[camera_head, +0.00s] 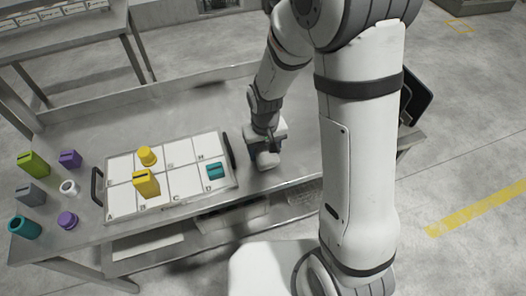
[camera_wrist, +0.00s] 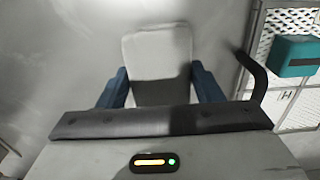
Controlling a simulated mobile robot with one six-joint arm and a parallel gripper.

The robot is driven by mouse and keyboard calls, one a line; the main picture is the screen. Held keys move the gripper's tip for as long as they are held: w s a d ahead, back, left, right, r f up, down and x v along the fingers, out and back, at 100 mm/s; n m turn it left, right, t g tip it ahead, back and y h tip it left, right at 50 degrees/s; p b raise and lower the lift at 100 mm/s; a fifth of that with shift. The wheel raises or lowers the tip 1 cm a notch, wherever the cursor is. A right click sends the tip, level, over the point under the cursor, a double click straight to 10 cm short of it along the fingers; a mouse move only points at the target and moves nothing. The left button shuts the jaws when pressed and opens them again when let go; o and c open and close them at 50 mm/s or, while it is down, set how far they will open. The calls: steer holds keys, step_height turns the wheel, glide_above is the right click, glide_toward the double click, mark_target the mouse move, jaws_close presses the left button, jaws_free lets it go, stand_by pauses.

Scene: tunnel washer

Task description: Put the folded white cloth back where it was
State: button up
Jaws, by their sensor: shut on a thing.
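The folded white cloth (camera_wrist: 158,62) lies between the two blue fingers of my gripper (camera_wrist: 158,90) in the wrist view. My gripper is shut on it. In the head view my gripper (camera_head: 266,150) points down over the metal table, just right of the tray, and the cloth (camera_head: 267,161) shows as a pale lump at its tip. I cannot tell whether the cloth touches the table top. Part of the cloth is hidden behind the gripper body in the wrist view.
The white lettered tray (camera_head: 122,203) has dark handles and holds a yellow round piece (camera_head: 147,156), a yellow block (camera_head: 146,184) and a teal block (camera_head: 215,171). Several coloured blocks and rings stand left of it. The table (camera_head: 195,105) behind the tray is clear.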

mark_target(265, 150)
steer(key=shift+f, duration=0.65)
steer(key=shift+f, duration=0.1)
steer(key=o, duration=0.9)
steer(key=shift+o, duration=0.2)
steer(key=shift+w+r, duration=0.1)
steer(key=shift+r, duration=0.5)
step_height(265, 150, up, 11)
steer(key=s+d+r+m+t, duration=0.2)
steer(key=s+d+r+m, duration=0.1)
steer(key=s+d+r, duration=0.7)
steer(key=shift+s+d+t, duration=0.4)
steer(key=shift+s+d, duration=0.55)
steer(key=shift+s, duration=0.3)
